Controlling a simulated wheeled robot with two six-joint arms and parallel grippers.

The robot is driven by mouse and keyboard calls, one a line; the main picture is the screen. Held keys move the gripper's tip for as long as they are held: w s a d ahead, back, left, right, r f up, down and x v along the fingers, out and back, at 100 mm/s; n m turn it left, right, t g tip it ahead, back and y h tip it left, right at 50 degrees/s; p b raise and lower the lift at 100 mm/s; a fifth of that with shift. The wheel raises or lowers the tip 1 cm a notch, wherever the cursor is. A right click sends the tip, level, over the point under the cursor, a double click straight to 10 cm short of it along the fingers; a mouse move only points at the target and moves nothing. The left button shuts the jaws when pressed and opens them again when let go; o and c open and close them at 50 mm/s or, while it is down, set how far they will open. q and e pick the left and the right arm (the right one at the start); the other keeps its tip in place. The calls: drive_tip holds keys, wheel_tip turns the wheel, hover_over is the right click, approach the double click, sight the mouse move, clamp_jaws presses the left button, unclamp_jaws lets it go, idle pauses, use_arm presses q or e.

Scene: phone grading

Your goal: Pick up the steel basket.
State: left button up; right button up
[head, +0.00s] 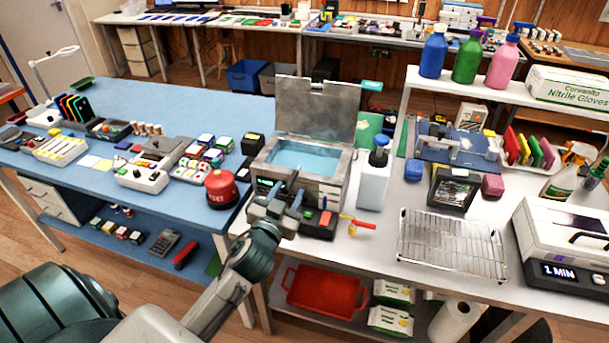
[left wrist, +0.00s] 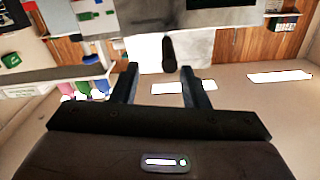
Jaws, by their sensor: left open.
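The cleaner (head: 333,190) is a steel box with its lid (head: 315,108) raised and pale blue liquid (head: 305,158) inside. I cannot make out a separate steel basket in the tank; a wire rack (head: 452,246) lies flat on the white table to the right. My left gripper (head: 282,197) is at the cleaner's front left edge and hides part of it. In the left wrist view the left gripper (left wrist: 161,72) has its fingers apart. A dark rounded handle-like piece (left wrist: 168,53) shows between or beyond them; I cannot tell whether it touches. My right gripper is not in view.
A white bottle (head: 374,178) stands close to the cleaner's right side. A red timer (head: 221,188) stands to its left on the blue table (head: 220,103). A red tray (head: 322,291) is on the shelf below. Bottles stand on the raised shelf at the back right.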

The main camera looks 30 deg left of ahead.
sight(295, 174)
use_arm(q)
drive_tip(key=shift+w+a, duration=0.15)
drive_tip(key=shift+w, duration=0.15)
drive_tip(key=shift+w+a, duration=0.15)
drive_tip(key=shift+w, duration=0.1)
drive_tip(key=w, duration=0.1)
drive_tip(key=w+a+p, duration=0.1)
drive_tip(key=w+p, duration=0.1)
drive_tip(key=w, duration=0.1)
drive_tip(key=shift+a+f, duration=0.35)
drive_tip(key=shift+f, duration=0.05)
drive_tip(key=shift+w+f, duration=0.1)
drive_tip(key=shift+w, duration=0.05)
clamp_jaws()
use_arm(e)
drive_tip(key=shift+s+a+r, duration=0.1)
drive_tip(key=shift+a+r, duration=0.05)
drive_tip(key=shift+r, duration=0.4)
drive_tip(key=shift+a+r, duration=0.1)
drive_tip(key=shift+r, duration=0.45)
